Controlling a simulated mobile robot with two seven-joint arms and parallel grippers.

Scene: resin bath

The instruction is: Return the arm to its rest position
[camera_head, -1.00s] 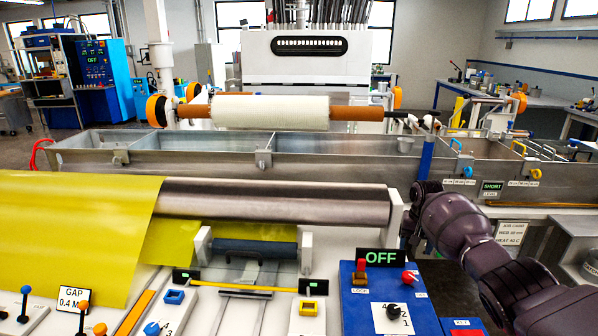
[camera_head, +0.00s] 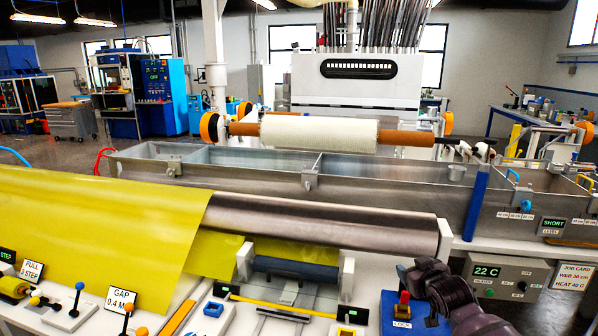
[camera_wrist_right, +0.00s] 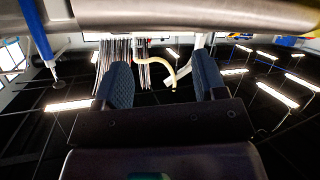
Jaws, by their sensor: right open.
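My right arm comes in at the lower right of the head view, with the right gripper (camera_head: 425,270) in front of the steel roller's right end. In the right wrist view the gripper (camera_wrist_right: 163,85) has its two blue-padded fingers apart with nothing between them. The fingers point toward the ceiling lights and the far machine. The steel roller (camera_wrist_right: 200,15) crosses the top of that view. My left gripper does not show.
The steel roller (camera_head: 320,222) carries yellow film (camera_head: 100,220). A control panel with a red knob (camera_head: 404,297) stands close below the right gripper. A grey box reading 22 C (camera_head: 505,278) is to its right. The metal bath (camera_head: 240,168) lies behind.

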